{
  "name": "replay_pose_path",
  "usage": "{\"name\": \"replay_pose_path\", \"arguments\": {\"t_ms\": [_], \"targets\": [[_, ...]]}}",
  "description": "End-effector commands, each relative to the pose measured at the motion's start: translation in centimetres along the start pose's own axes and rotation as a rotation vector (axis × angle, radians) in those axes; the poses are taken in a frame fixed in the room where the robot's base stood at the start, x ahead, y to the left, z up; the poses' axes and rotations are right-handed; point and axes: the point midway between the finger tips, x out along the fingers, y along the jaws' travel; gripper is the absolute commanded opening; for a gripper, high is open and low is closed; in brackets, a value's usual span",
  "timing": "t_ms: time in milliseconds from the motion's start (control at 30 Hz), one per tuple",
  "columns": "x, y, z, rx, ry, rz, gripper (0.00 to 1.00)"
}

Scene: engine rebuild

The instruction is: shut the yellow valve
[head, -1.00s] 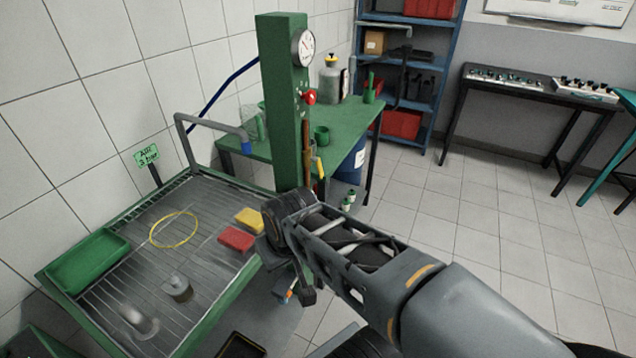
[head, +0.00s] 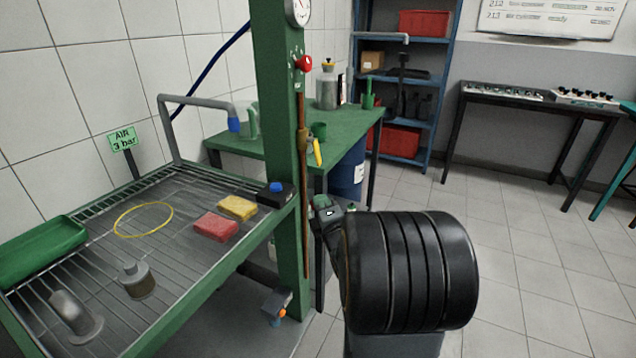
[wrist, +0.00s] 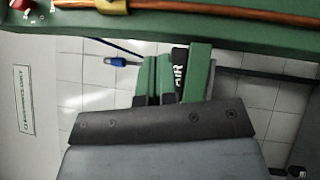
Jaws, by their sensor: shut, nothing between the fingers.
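The yellow valve (head: 317,153) sits on the copper pipe (head: 303,185) on the front of the green post (head: 272,120). In the head view its yellow lever slants down and slightly right from the valve body, near the pipe's line. In the wrist view a yellow part of the valve (wrist: 112,5) shows at the top edge, cut off. My gripper (head: 326,208) is shut and empty, below the valve and just right of the pipe, apart from the lever. My arm partly hides it.
A red knob (head: 303,63) and gauge are higher on the post. A black box with a blue top (head: 275,194) sits at the post's left. The grated bench (head: 180,262) holds red and yellow sponges. A green table (head: 345,133) stands behind. Floor at right is clear.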

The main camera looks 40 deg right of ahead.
Motion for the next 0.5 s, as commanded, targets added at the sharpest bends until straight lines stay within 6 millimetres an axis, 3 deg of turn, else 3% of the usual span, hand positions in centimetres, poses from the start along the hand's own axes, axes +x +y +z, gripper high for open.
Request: {"name": "replay_pose_path", "arguments": {"t_ms": [500], "targets": [[-0.41, -0.39, 0.60, -0.075, -0.006, 0.069, 0.00]]}}
